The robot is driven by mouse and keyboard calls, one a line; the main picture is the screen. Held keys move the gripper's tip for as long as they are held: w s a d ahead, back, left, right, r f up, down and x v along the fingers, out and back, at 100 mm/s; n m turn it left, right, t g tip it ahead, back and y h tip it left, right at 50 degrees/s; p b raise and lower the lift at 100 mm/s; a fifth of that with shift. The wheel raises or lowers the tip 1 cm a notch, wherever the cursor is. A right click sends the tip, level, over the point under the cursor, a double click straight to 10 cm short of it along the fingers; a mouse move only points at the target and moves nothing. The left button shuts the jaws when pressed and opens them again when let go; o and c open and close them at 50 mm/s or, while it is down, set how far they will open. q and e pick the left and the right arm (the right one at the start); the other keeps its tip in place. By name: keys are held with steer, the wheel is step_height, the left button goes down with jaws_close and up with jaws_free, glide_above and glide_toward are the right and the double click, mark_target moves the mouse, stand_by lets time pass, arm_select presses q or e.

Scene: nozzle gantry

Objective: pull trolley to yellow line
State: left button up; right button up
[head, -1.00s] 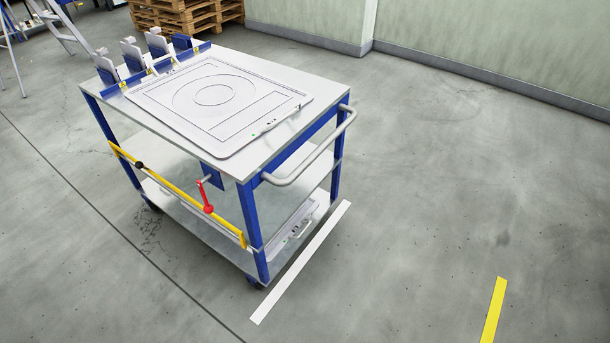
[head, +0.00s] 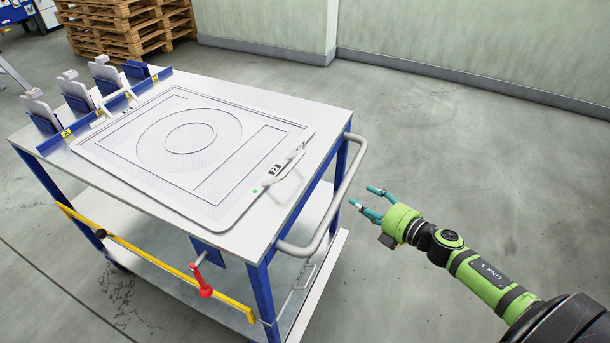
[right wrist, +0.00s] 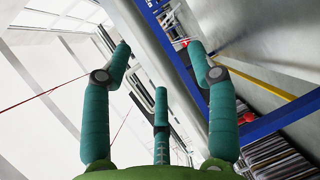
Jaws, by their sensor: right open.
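The trolley (head: 330,118) has a light grey top, blue legs and a lower shelf. Its grey tube handle (head: 338,200) sticks out from the right end. My right gripper (head: 362,196) is open and empty, just right of the handle with its fingers pointing at it. In the right wrist view, the spread teal fingers (right wrist: 159,47) face a thick grey bar, which looks like the handle (right wrist: 150,50), close in front. I cannot tell whether they touch. The yellow floor line is not in view now. My left gripper is not in view.
A flat panel (head: 225,195) and several upright pieces in a blue rack (head: 95,120) sit on the trolley top. A yellow bar (head: 150,262) and red lever (head: 202,285) are on its near side. Pallets (head: 130,25) stand behind. Floor (head: 450,150) right of the trolley is clear.

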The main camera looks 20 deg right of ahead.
mark_target(346, 189)
steer(key=shift+w+a+r+n+y, duration=0.3)
steer(key=shift+w+a+r+n, duration=0.25)
steer(key=shift+r, duration=0.1)
steer(key=shift+w+a+r, duration=0.15)
steer(key=shift+w, duration=0.05)
steer(key=shift+w+a, duration=0.1)
steer(key=shift+w, duration=0.55)
steer(key=x, duration=0.3)
steer(key=shift+w, duration=0.15)
steer(key=shift+w+a+f, duration=0.25)
steer(key=shift+w+f, duration=0.05)
steer(key=shift+w, duration=0.25)
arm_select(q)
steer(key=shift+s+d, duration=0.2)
arm_select(e)
steer(key=shift+w, duration=0.15)
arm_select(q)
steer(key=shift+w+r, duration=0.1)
arm_select(e)
steer(key=shift+c, duration=0.4)
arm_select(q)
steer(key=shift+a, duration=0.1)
arm_select(e)
jaws_close()
